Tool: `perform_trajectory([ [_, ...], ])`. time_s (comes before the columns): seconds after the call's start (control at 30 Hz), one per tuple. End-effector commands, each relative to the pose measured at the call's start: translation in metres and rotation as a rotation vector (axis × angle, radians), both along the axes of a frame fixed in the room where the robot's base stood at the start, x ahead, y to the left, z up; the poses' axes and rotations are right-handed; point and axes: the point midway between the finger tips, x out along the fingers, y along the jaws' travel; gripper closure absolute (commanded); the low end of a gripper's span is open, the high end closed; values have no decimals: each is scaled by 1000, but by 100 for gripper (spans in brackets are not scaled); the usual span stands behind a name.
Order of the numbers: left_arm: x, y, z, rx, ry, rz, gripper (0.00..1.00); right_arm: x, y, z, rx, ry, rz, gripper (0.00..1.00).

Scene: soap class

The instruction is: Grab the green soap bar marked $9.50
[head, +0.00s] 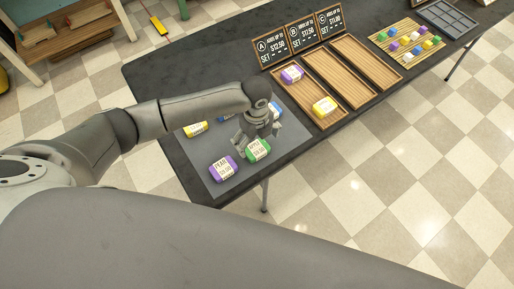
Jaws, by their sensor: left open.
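The green soap bar (258,150) with a white label lies on the grey mat (203,153) on the dark table. Its label seems to read "APPLE" with a price too small to read surely. My left gripper (250,140) is open, pointing down over the green bar's upper left side, its fingers close to it. I cannot tell whether they touch it. A purple bar (223,169) with a "PEAR" label lies left of and below the green one. A yellow bar (195,129) lies on the mat further back. Blue bars (275,110) are partly hidden behind my gripper. My right gripper is out of view.
Wooden trays stand to the right; the first tray (301,103) holds a purple and a yellow bar (324,106). The other two trays (369,63) look empty. Price signs (301,34) stand behind them. A slatted board (400,54) with small coloured cubes is further right.

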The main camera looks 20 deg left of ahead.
Motion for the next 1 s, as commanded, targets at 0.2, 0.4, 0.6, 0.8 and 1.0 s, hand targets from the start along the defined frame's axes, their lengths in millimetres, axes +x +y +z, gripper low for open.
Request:
perform_trajectory([
  [0.2, -5, -3, -28, 1, 4, 1, 4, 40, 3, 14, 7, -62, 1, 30],
  [0.4, -4, -3, -47, 1, 2, -1, 4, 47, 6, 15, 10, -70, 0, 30],
  [0.6, -4, -3, -48, 0, 0, -2, 4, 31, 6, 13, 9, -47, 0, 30],
  [0.8, -4, -3, -48, 1, 1, -1, 22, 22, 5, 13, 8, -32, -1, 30],
  [1.0, -4, -3, -48, 1, 1, -1, 47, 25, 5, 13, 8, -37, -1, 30],
])
